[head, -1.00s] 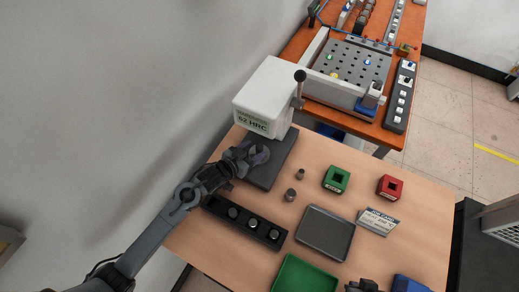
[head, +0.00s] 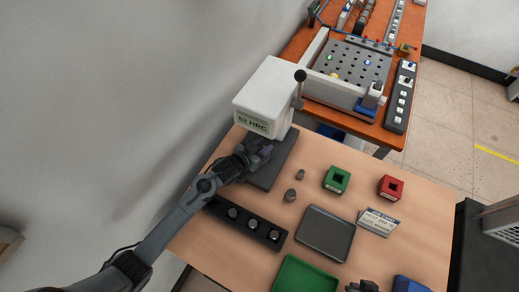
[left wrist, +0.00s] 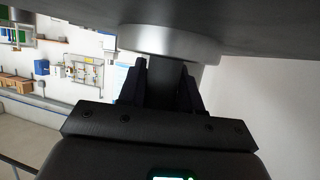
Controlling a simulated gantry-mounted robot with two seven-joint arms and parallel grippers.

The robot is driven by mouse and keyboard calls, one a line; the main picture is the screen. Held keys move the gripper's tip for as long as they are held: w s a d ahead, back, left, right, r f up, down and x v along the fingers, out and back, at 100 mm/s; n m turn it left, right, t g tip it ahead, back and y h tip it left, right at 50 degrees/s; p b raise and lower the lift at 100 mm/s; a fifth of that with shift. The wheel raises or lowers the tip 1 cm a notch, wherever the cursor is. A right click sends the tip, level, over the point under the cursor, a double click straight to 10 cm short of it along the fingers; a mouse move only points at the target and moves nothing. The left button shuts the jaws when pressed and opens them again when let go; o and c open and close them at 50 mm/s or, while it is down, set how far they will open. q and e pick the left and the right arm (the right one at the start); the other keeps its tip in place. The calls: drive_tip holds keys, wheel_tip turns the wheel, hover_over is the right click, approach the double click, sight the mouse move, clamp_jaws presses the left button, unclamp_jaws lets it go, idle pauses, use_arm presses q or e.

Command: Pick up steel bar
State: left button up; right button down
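My left gripper (head: 262,148) is at the white tester marked "62 HRC" (head: 262,98), over its dark base and below its head. In the left wrist view a dark upright cylinder (left wrist: 165,85), possibly the steel bar, stands between my left fingers (left wrist: 163,92), against a round metal disc (left wrist: 170,42). It fills most of the gap; I cannot tell if the fingers press on it. Other short grey cylinders stand on the table (head: 300,174) and in a black holder (head: 246,222). A dark part at the bottom edge, apparently my right gripper (head: 365,286), is mostly cut off.
An orange bench (head: 300,44) with a perforated board stands behind.

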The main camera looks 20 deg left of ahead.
use_arm(q)
drive_tip(key=c, duration=0.4)
clamp_jaws()
drive_tip(key=shift+r, duration=0.1)
